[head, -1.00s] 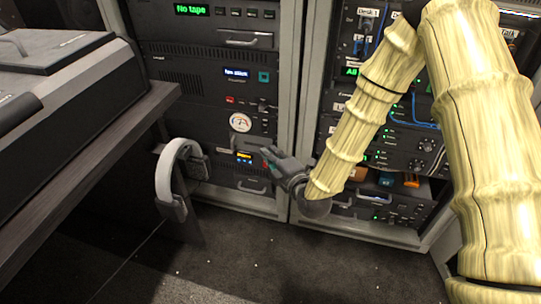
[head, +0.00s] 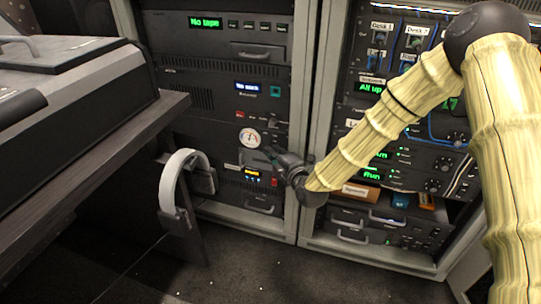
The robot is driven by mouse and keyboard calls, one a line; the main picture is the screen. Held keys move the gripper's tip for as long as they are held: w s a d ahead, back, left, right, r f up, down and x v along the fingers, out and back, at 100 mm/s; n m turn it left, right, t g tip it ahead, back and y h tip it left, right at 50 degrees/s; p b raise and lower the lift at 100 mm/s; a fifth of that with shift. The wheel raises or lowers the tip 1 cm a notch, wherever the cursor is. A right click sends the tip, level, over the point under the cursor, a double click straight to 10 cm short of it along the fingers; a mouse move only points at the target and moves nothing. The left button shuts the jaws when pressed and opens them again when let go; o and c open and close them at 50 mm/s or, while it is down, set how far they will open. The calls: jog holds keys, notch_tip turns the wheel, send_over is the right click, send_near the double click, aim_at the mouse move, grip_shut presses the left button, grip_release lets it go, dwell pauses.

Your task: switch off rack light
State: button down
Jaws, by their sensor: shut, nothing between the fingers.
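My gripper (head: 269,152) is shut and empty, at the front of the left rack (head: 220,66). Its fingertips point left, just below and right of a round white gauge (head: 249,137). A panel with a small lit yellow-and-blue display (head: 252,173) and a small red element (head: 275,182) lies below the fingers. A small red control (head: 240,114) sits above the gauge. No control is readable as the rack light switch, and the gripper hides part of the panel behind it. I cannot tell whether the fingers touch the panel.
The right rack (head: 318,120) has desk modules, cables, green displays and an open shelf with small boxes (head: 361,191). A dark desk (head: 130,128) with a console stands at left.

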jog(key=shift+w+d+f, duration=0.1)
jog(key=shift+w, duration=0.05)
dwell(0.5)
jog(key=s+d+f+p, duration=0.1)
jog(key=s+d+p, duration=0.2)
jog(key=s, duration=0.9)
jog(key=shift+s+f+p, duration=0.2)
jog(key=shift+s+p, duration=0.2)
jog(key=shift+p, duration=0.15)
jog(key=shift+d, duration=0.1)
